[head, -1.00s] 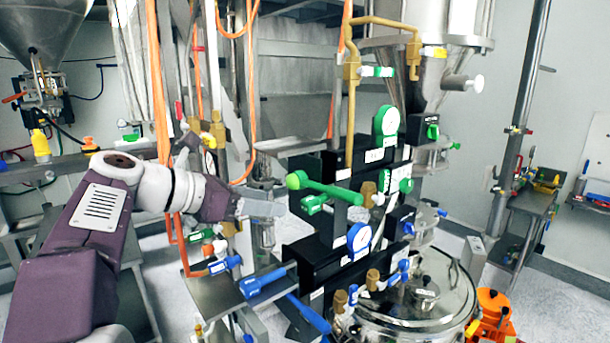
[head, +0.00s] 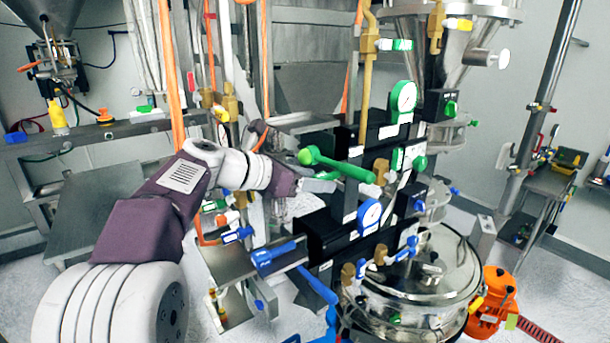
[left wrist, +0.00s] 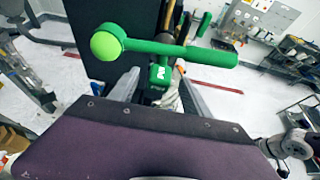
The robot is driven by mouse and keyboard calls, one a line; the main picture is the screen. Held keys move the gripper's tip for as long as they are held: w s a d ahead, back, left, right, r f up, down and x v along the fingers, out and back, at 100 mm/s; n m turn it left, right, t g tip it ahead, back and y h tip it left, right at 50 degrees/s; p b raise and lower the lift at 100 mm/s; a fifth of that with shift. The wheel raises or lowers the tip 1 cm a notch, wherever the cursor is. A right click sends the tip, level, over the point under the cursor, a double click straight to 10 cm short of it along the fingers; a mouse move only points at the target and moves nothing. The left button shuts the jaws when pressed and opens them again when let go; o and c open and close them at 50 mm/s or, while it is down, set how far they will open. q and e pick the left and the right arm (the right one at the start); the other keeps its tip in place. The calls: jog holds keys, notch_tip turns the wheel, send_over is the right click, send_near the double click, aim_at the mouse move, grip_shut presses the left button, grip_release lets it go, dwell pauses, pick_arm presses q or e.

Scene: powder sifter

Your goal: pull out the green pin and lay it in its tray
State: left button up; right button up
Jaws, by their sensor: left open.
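A green pin (left wrist: 160,74) with a white mark on its head shows in the left wrist view, just below a long green lever (left wrist: 185,48) with a ball end. My left gripper (left wrist: 158,92) is open, with one finger on each side of the pin's head. I cannot tell whether the fingers touch it. In the head view my left gripper (head: 318,184) is just under the green lever (head: 340,165) and hides the pin. A small green item (head: 144,109) lies on the back-left bench; I cannot tell whether it is the tray. My right gripper is out of view.
Orange hoses (head: 170,75) hang behind my arm. A lidded steel vessel (head: 430,285) stands at lower right.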

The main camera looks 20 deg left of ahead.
pick_arm(q)
jog(key=shift+w+d+f, duration=0.1)
jog(key=shift+w+d, duration=0.15)
jog(key=shift+w, duration=0.2)
jog(key=c, duration=0.9)
grip_shut()
jog(key=shift+s, duration=0.1)
jog(key=shift+s+a, duration=0.25)
jog(key=shift+a, duration=0.05)
jog(key=shift+s+a, duration=0.5)
jog(key=shift+s, duration=0.15)
jog(key=shift+s+a, duration=0.25)
jog(key=shift+s, duration=0.05)
jog(key=shift+s+a, duration=0.6)
jog(key=shift+s, duration=0.15)
jog(key=shift+s, duration=0.1)
